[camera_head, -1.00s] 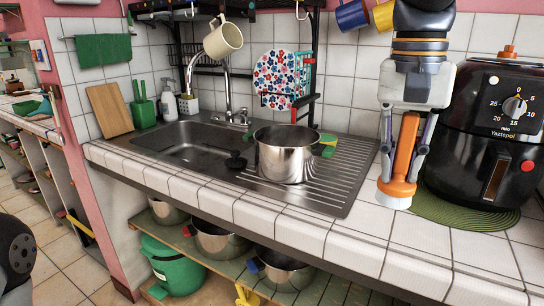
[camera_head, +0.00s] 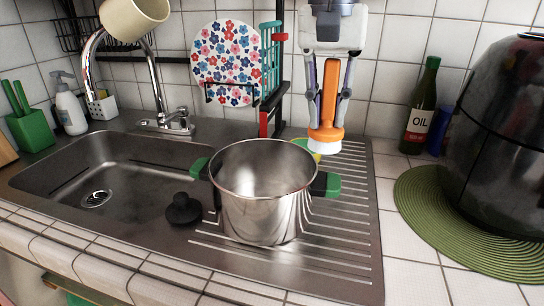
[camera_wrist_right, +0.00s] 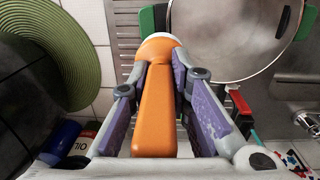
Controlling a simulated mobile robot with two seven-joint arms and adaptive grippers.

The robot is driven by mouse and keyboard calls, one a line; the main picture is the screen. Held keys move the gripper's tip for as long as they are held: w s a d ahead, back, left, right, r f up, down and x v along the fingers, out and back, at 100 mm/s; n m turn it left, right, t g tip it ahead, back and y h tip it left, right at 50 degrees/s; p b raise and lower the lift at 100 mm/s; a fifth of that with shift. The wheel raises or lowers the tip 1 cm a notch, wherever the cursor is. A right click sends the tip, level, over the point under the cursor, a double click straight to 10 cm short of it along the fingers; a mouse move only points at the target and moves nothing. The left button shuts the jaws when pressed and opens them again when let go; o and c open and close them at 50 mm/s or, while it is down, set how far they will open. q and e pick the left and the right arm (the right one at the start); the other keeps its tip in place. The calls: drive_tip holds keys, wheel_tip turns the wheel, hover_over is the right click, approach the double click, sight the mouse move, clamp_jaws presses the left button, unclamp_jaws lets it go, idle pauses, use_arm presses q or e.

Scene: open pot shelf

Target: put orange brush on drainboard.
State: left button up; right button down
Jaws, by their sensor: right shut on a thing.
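The orange brush (camera_head: 328,108) has an orange handle and head with white bristles pointing down. My right gripper (camera_head: 329,95) is shut on its handle, above the back right of the drainboard. The brush also shows in the right wrist view (camera_wrist_right: 156,100), between the fingers of the gripper (camera_wrist_right: 158,82). The ribbed steel drainboard (camera_head: 345,225) lies right of the sink basin. A steel pot (camera_head: 262,205) with green handles stands on it, in front of and left of the brush. A yellow-green thing behind the pot is mostly hidden. My left gripper is not in view.
A black sink plug (camera_head: 183,209) lies left of the pot. An oil bottle (camera_head: 420,110), a green round mat (camera_head: 470,225) and a black fryer (camera_head: 505,130) are at the right. The drainboard right of the pot is clear.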

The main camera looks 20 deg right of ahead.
drive_tip(key=shift+w+r, duration=0.1)
drive_tip(key=shift+w, duration=0.1)
drive_tip(key=w+d+f, duration=0.2)
drive_tip(key=d+f, duration=0.1)
drive_tip(key=w+d+f, duration=0.2)
drive_tip(key=d+f, duration=0.1)
drive_tip(key=d, duration=0.1)
drive_tip(key=w+d+f+b, duration=0.1)
drive_tip(key=w+d+f, duration=0.1)
drive_tip(key=d+f, duration=0.1)
drive_tip(key=shift+w+d+f, duration=0.15)
drive_tip(key=shift+d+f, duration=0.05)
drive_tip(key=shift+d, duration=0.2)
drive_tip(key=shift+w+d+f, duration=0.15)
drive_tip(key=shift+d, duration=0.2)
drive_tip(key=f, duration=0.2)
drive_tip(key=shift+w+d+f, duration=0.15)
drive_tip(key=shift+d+f, duration=0.1)
drive_tip(key=shift+f, duration=0.05)
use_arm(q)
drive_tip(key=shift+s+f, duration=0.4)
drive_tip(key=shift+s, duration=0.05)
use_arm(e)
drive_tip(key=shift+a+f, duration=0.1)
drive_tip(key=shift+f, duration=0.15)
